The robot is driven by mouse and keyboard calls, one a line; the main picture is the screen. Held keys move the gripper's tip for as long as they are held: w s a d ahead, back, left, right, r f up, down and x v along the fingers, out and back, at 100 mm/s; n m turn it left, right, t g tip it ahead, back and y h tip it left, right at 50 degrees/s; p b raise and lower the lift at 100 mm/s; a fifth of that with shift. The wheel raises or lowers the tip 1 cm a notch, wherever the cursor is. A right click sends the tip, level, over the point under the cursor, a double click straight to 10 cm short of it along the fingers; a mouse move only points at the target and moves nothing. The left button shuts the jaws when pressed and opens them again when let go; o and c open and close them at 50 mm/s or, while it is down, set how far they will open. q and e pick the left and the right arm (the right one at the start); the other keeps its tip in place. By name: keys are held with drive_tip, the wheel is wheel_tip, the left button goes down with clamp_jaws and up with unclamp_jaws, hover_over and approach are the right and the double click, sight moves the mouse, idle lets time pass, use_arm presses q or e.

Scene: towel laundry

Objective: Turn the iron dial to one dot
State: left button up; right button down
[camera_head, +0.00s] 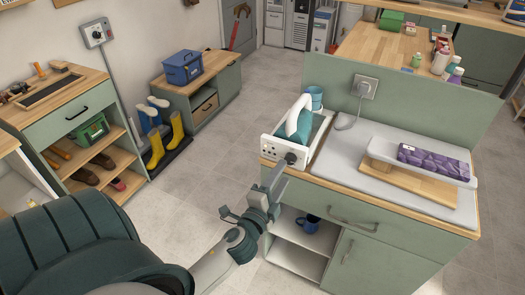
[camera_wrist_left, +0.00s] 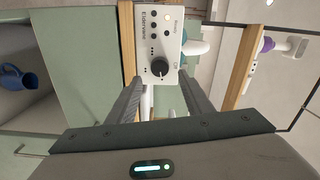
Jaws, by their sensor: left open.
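The iron station (camera_head: 268,146) is a white box with a teal iron (camera_head: 299,122) on it, at the left end of the green counter. Its black round dial (camera_head: 291,158) is on the front panel. My left gripper (camera_head: 277,174) is open in front of the panel. Its two fingers (camera_wrist_left: 159,78) are on either side of the dial, apart from it. My right gripper is not in view.
A grey ironing mat (camera_head: 435,211) with a wooden board and a purple folded towel (camera_head: 433,161) lies right of the station. A wall socket (camera_head: 364,87) is behind. Floor left of the counter is clear.

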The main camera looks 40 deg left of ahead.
use_arm(q)
drive_tip(key=b+v, duration=0.3)
drive_tip(key=v, duration=0.9)
drive_tip(key=shift+b, duration=0.3)
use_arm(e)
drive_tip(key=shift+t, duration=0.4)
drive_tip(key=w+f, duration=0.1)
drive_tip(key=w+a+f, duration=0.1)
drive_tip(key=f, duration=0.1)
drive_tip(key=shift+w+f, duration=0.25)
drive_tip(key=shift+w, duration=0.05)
use_arm(q)
drive_tip(key=shift+s+d, duration=0.1)
drive_tip(key=shift+s, duration=0.05)
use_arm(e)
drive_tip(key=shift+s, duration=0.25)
